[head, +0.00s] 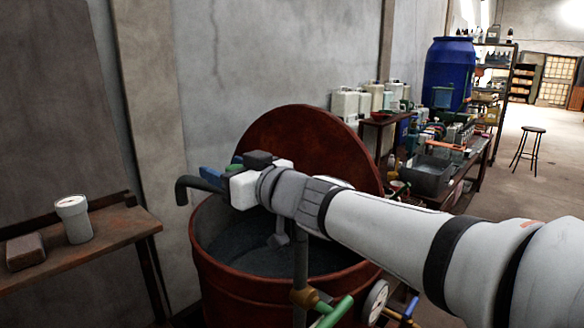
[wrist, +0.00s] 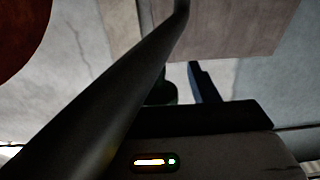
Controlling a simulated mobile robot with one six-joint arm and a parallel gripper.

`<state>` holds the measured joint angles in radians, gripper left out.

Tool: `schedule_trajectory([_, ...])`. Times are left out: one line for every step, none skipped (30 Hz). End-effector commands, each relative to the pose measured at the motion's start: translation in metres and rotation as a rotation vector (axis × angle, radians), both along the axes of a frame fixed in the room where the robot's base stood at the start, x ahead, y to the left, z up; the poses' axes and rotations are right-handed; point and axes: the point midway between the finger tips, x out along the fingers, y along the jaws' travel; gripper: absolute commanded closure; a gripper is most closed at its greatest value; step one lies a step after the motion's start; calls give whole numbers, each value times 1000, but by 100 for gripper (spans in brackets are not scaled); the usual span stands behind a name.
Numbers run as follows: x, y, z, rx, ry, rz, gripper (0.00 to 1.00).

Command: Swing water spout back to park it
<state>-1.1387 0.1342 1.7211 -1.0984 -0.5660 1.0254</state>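The dark water spout (head: 187,184) shows in the head view as a bent pipe over the left rim of the rust-red vat (head: 235,287), its end turned down. My gripper (head: 219,172) is beside it, above the vat's left side. A bit of green shows by the fingers. In the wrist view the dark pipe (wrist: 105,100) crosses close to the camera, from lower left to top right. One dark blue finger (wrist: 203,85) stands right of a dark green part (wrist: 163,90), with a gap between them. The other finger is hidden behind the pipe. The gripper looks open.
The vat's raised round lid (head: 312,135) stands behind my arm. A white tub (head: 74,220) and a brown block (head: 25,251) rest on a rusty bench (head: 110,232) at left. A gauge (head: 375,301) and green-handled pipework are at the vat's front. Crowded shelves stand behind at right.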

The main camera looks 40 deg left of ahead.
Motion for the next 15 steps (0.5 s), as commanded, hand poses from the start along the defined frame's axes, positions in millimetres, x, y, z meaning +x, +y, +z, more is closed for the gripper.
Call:
schedule_trajectory([0,0,1,1,0,0,46])
schedule_trajectory([0,0,1,1,0,0,46])
schedule_trajectory([0,0,1,1,0,1,46])
schedule_trajectory([0,0,1,2,0,1,46])
schedule_trajectory([0,0,1,2,0,1,46])
schedule_trajectory([0,-2,1,2,0,0,46])
schedule_trajectory([0,-4,2,2,-1,0,46])
schedule_trajectory([1,-6,2,3,-1,-1,46])
schedule_trajectory([1,-11,2,3,-1,-1,46])
schedule_trajectory([2,-16,2,3,-1,-2,46])
schedule_trajectory([2,-21,2,3,-1,-3,46])
schedule_trajectory([2,-28,2,3,0,-2,46])
schedule_trajectory([3,-33,2,4,-1,-2,46])
schedule_trajectory([3,-39,2,3,0,-3,46])
schedule_trajectory([4,-46,2,3,0,-3,46])
